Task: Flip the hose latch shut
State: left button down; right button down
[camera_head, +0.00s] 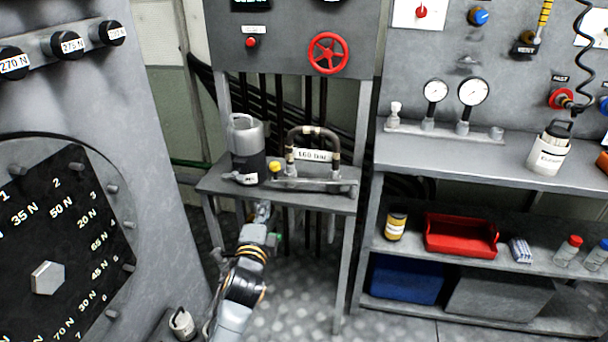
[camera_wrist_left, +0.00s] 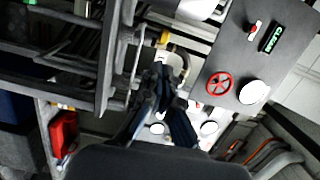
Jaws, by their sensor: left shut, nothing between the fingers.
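A dark hose loop (camera_head: 330,145) with a white label stands on a small grey table (camera_head: 225,187), above a grey bar-shaped fitting (camera_head: 310,185). I cannot tell which part is the latch or how it is set. A yellow knob (camera_head: 274,167) sits left of the loop; a yellow part also shows in the left wrist view (camera_wrist_left: 164,38). My left gripper (camera_head: 262,210) is shut and empty, just in front of and below the table's front edge. In the left wrist view its dark fingers (camera_wrist_left: 160,75) are together. My right gripper is not in view.
A grey canister (camera_head: 241,140) stands on the table's left. A red handwheel (camera_head: 328,53) is on the panel above. A dial cabinet (camera_head: 130,180) stands left. At right, a shelf (camera_head: 395,240) holds a red tray (camera_head: 460,236) and bottles. Floor between them is clear.

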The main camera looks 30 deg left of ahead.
pick_arm(q)
send_near(274, 169)
jog(key=x, duration=0.7)
dwell(0.3)
